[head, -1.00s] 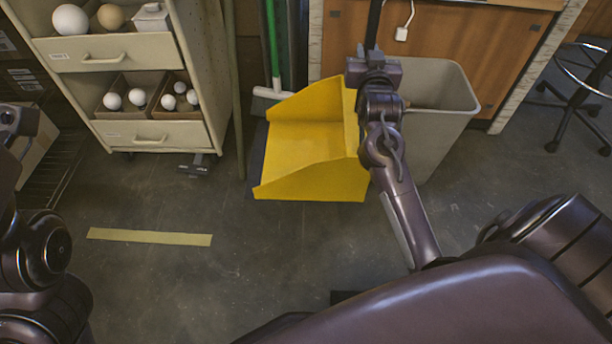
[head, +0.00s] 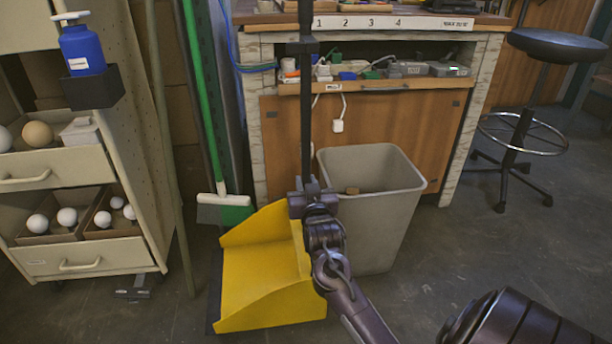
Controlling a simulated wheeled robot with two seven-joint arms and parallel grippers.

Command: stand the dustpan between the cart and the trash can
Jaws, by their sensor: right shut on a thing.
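The yellow dustpan (head: 265,275) stands on the floor in the head view, with a black upright handle (head: 306,110). My right gripper (head: 308,200) is shut on the lower part of that handle, just above the pan. The beige cart (head: 105,165) is on the left, with drawers of white balls. The grey trash can (head: 375,195) is on the right, close behind my right gripper. The pan lies between the cart and the can, nearer the can; whether it touches the can is hidden by my arm. My left gripper is out of view.
A green-handled broom or squeegee (head: 222,200) leans behind the pan, beside a thin pole (head: 172,180) near the cart. A workbench (head: 400,125) stands behind the can. A black stool (head: 515,130) is at the right. Floor shows between cart and pan.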

